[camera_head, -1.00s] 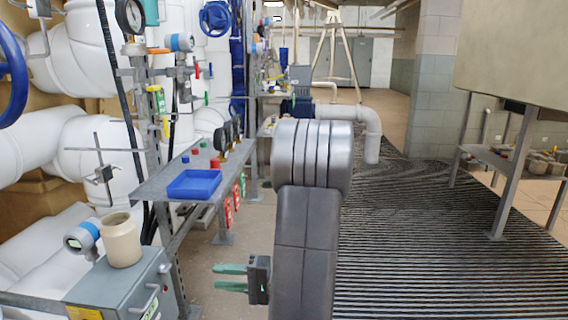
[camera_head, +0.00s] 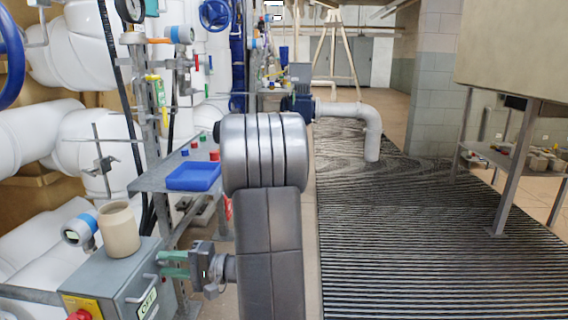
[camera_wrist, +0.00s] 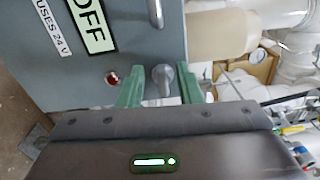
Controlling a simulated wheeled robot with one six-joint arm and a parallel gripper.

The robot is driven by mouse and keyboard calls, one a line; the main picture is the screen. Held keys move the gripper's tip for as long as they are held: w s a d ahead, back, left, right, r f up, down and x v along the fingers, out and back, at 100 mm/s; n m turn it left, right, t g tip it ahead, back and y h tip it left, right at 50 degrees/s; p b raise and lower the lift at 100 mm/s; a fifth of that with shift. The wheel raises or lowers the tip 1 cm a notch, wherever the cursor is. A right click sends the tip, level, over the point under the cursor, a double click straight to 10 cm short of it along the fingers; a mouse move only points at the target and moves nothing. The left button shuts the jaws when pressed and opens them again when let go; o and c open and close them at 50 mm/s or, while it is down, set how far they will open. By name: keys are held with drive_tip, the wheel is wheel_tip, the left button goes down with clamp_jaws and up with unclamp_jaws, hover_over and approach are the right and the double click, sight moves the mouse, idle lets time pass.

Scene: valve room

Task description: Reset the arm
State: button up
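My gripper (camera_head: 160,264) has two green fingers. It is at the right side of the grey switch box (camera_head: 115,268), low in the head view. In the wrist view the fingers of my gripper (camera_wrist: 160,90) stand apart. A small grey knob (camera_wrist: 162,78) on the box face shows between them, with visible gaps on both sides. I cannot tell how far the fingertips are from the box face.
A beige jar (camera_head: 119,229) stands on the box, beside a blue-banded gauge (camera_head: 80,228). A blue tray (camera_head: 194,176) lies on the metal shelf behind. White pipes fill the left. The grated floor (camera_head: 410,250) at right is clear.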

drive_tip(key=m+p, duration=0.2)
drive_tip(key=p, duration=0.1)
drive_tip(key=r+m+p, duration=0.1)
drive_tip(key=m+p, duration=0.1)
drive_tip(key=p, duration=0.1)
drive_tip(key=shift+w+d, duration=0.1)
drive_tip(key=shift+d, duration=0.05)
drive_tip(key=shift+w+r+m+p, duration=0.1)
drive_tip(key=shift+w+m+p, duration=0.05)
drive_tip(key=shift+m+p, duration=2.25)
drive_tip(key=shift+w+m+p, duration=0.15)
drive_tip(key=shift+m+p, duration=1.6)
drive_tip(key=shift+p, duration=1.25)
drive_tip(key=shift+w+r+m+p, duration=0.1)
drive_tip(key=shift+w+m+p, duration=0.05)
drive_tip(key=shift+m+p, duration=2.25)
drive_tip(key=shift+f+n+p, duration=0.1)
drive_tip(key=shift+n+p, duration=0.2)
drive_tip(key=shift+n, duration=0.05)
